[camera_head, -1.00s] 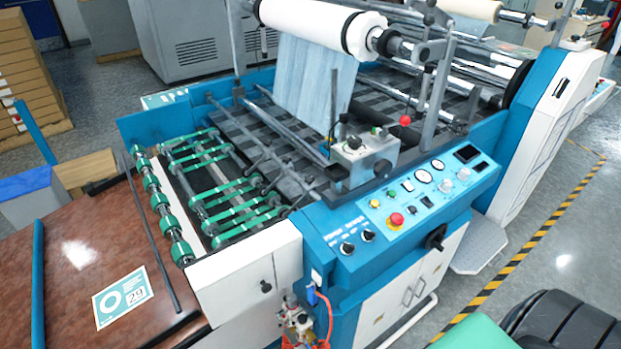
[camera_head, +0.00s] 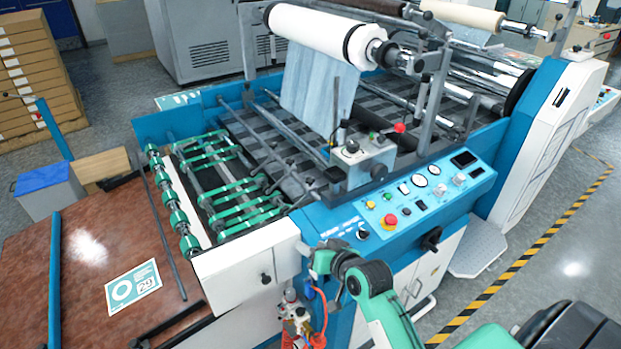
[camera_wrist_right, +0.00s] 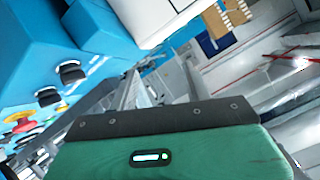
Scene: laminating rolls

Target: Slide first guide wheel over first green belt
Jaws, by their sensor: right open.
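Several green guide wheels (camera_head: 179,219) sit spaced along a shaft at the left end of the blue and white laminating machine (camera_head: 335,222). Several green belts (camera_head: 236,187) run over the rollers just right of that shaft. I cannot tell which wheel or belt is the first. My right gripper (camera_head: 318,258) is in front of the machine's front corner, below the control panel and to the right of the wheels, apart from them. It is open and looks empty, though its fingers are hard to make out. My left gripper is not in view.
The control panel (camera_head: 425,192) with knobs and a red button is close above my right arm. A brown table (camera_head: 95,255) with a printed card (camera_head: 133,285) stands at the left. A red hose (camera_head: 321,312) hangs under the front corner.

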